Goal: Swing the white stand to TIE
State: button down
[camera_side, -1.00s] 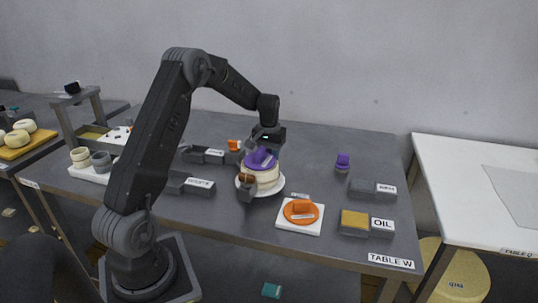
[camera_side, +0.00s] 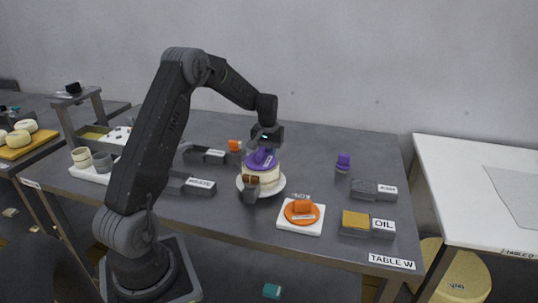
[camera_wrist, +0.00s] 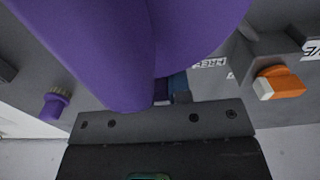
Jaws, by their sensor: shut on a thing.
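The white stand (camera_side: 274,190) is a round plate with a cream, drum-like body and a purple top (camera_side: 262,157), near the middle of TABLE W. A brown block (camera_side: 250,180) shows at its front left, above a dark grey piece (camera_side: 250,195). My gripper (camera_side: 263,148) points down from above and is shut on the purple top. The purple top (camera_wrist: 160,50) fills the upper middle of the wrist view and hides the fingertips. I cannot read a TIE label in either view.
Right of the stand are an orange disc on a white tile (camera_side: 300,229), an OIL box (camera_side: 358,225), a grey box (camera_side: 372,189) and a purple knob (camera_side: 343,162). Left of it are a WASTE box (camera_side: 190,184) and another grey box (camera_side: 205,155). The table's back right is clear.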

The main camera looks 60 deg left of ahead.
jog(key=shift+s+f, duration=0.1)
jog(key=shift+s, duration=0.05)
jog(key=c, duration=1.1)
grip_release()
jog(key=shift+o, duration=0.2)
notch_tip(320, 180, up, 14)
